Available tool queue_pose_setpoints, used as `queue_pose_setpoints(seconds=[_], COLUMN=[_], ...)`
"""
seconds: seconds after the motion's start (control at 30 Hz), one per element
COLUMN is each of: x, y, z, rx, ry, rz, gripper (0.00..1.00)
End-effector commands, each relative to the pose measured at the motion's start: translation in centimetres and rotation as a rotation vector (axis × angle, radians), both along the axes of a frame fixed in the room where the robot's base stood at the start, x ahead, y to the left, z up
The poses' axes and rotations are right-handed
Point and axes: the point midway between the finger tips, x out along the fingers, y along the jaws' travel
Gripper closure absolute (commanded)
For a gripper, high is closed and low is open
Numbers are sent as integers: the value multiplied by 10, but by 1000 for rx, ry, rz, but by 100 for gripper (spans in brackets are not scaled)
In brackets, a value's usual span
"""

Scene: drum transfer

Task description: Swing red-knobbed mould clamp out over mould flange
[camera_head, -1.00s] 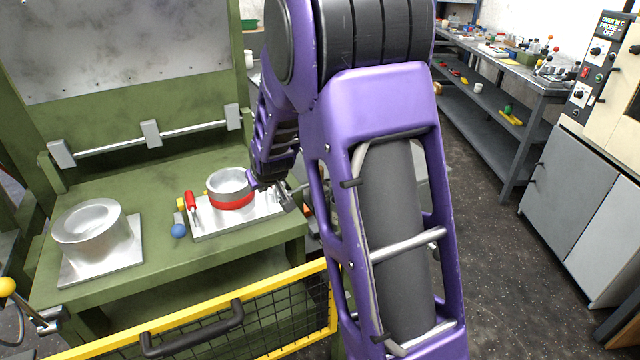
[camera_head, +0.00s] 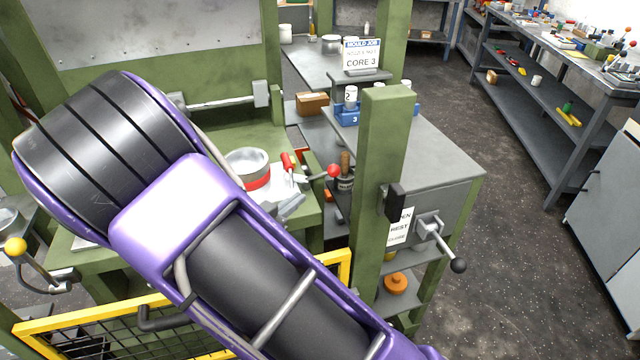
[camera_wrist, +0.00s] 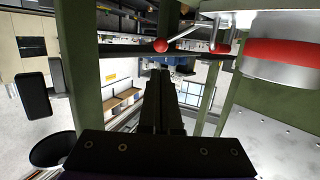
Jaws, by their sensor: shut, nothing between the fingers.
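The mould (camera_head: 248,166), a silver cylinder with a red band, stands on a plate on the green press bed. Right of it a red-handled clamp (camera_head: 288,161) stands upright. A red ball knob (camera_head: 334,171) on a thin rod sticks out to the right from beside that clamp, apart from the mould. In the wrist view the mould (camera_wrist: 284,50) is at upper right, and the red ball knob (camera_wrist: 160,45) is beyond my fingertips. My gripper (camera_wrist: 160,76) is shut and empty, apart from the knob.
A yellow-framed mesh guard (camera_head: 130,325) runs along the front. The floor at right is clear.

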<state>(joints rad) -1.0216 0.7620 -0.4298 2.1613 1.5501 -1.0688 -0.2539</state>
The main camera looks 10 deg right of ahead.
Motion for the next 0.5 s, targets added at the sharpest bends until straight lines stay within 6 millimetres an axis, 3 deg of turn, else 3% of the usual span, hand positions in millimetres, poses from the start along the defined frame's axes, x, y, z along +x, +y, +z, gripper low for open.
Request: queue_pose_setpoints(seconds=[0.5], x=[73], y=[-65], z=[-21], rx=[1], ry=[2], rz=[-1], gripper=[100])
